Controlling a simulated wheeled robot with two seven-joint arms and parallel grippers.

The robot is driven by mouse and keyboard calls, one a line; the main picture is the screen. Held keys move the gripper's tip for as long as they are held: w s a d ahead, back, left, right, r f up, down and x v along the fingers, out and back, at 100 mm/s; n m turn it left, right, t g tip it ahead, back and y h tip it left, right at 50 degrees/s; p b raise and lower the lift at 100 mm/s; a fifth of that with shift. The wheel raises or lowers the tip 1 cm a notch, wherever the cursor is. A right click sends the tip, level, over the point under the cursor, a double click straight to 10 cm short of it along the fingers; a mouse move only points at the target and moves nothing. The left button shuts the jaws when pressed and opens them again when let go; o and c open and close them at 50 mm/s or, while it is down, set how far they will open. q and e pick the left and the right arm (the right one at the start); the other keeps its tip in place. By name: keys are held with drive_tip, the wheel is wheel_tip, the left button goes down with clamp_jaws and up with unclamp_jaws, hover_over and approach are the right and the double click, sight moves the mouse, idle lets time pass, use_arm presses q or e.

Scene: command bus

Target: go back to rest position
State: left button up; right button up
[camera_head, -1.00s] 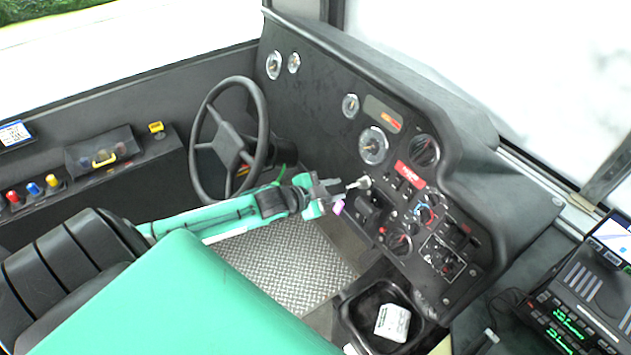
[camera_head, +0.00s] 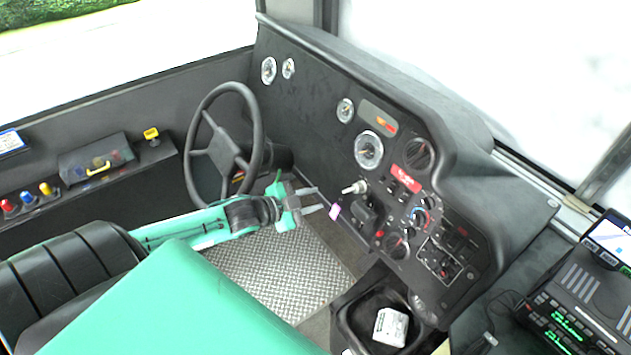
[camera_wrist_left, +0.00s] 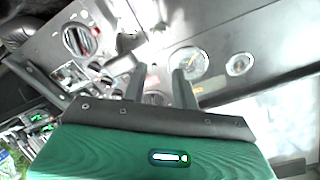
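My left gripper (camera_head: 317,199) is open and empty in the head view, beside the steering wheel and in front of the dashboard panel. A small gap separates its fingertips from the key (camera_head: 354,188) in the panel. In the left wrist view the two dark fingers (camera_wrist_left: 160,88) stand apart with nothing between them, pointing at the gauges and knobs. My right gripper is not in view.
The steering wheel (camera_head: 226,145) is close to the left of my gripper. The black dashboard (camera_head: 300,125) rises beyond it. A bin (camera_head: 352,328) holding a white packet (camera_head: 391,326) sits lower right. A driver's seat (camera_head: 70,265) is at left. Bare metal floor (camera_head: 275,270) shows below the arm.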

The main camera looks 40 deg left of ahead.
use_arm(q)
drive_tip(key=shift+f, duration=0.1)
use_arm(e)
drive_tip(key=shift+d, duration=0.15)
